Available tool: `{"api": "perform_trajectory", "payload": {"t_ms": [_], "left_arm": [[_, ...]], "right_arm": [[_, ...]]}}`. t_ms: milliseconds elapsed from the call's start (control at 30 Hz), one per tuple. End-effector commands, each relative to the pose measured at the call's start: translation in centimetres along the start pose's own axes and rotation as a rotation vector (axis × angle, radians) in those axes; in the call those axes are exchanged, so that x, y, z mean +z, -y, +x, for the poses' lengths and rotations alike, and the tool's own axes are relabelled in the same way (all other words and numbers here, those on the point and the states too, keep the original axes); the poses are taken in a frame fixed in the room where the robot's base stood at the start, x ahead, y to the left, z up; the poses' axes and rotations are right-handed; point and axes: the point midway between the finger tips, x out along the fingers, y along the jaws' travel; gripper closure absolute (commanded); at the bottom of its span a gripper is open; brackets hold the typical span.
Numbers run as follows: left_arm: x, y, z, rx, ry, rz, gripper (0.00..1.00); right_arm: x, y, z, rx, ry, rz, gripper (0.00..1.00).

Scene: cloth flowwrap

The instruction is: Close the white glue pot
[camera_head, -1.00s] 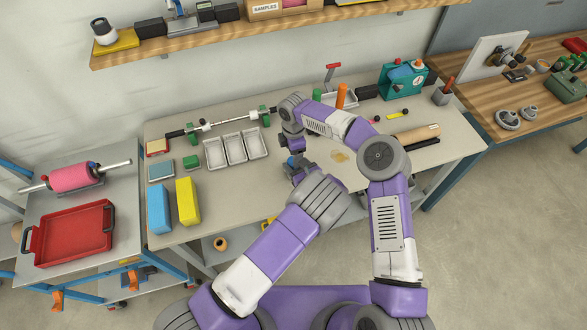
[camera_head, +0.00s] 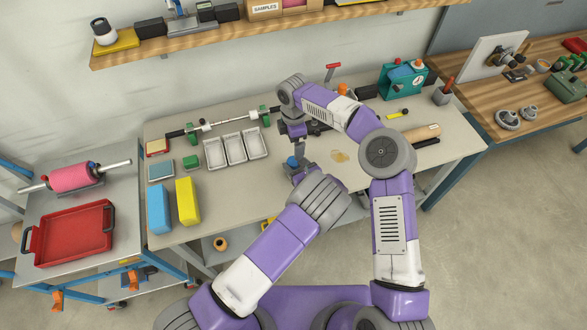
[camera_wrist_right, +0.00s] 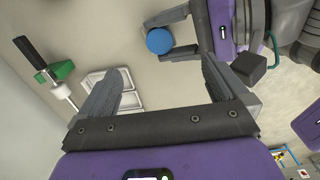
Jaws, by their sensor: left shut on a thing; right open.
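A round blue top (camera_wrist_right: 159,41) sits between the two fingers of my left gripper in the right wrist view. It also shows as a small blue spot in the head view (camera_head: 292,161). No white pot body can be made out below it. My left gripper (camera_head: 294,170) is shut on this blue-topped thing above the front half of the bench. My right gripper (camera_wrist_right: 157,82) is open and empty. In the head view my right gripper (camera_head: 293,141) hangs close to the blue top, apart from it, and its fingers point down.
The bench (camera_head: 260,195) is clear left of my grippers. Pale trays (camera_head: 237,148) and a rod on green supports (camera_head: 228,119) lie behind left. Blue (camera_head: 158,208) and yellow (camera_head: 187,201) blocks stand at front left. A teal container (camera_head: 403,80) stands at back right.

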Motion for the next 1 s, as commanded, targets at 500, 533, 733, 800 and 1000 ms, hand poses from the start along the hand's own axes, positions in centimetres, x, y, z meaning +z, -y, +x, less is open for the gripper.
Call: {"api": "perform_trajectory", "payload": {"t_ms": [500, 533, 733, 800, 1000], "left_arm": [[-0.2, -0.1, 0.0, 0.001, -0.003, 0.002, 1.00], [-0.2, -0.1, 0.0, 0.001, -0.003, 0.002, 1.00], [-0.2, -0.1, -0.1, 0.001, -0.003, 0.002, 0.39], [-0.2, -0.1, 0.0, 0.001, -0.003, 0.002, 0.28], [-0.1, 0.0, 0.0, 0.000, -0.001, 0.001, 0.14]], "right_arm": [[0.0, 0.0, -5.9, 0.003, -0.001, -0.001, 0.00], [0.0, 0.0, -5.9, 0.003, -0.001, -0.001, 0.00], [0.0, -0.1, -5.9, 0.003, -0.001, -0.001, 0.00], [0.0, -0.1, -5.9, 0.003, -0.001, -0.001, 0.00], [0.0, -0.1, -5.9, 0.003, -0.001, -0.001, 0.00]]}}
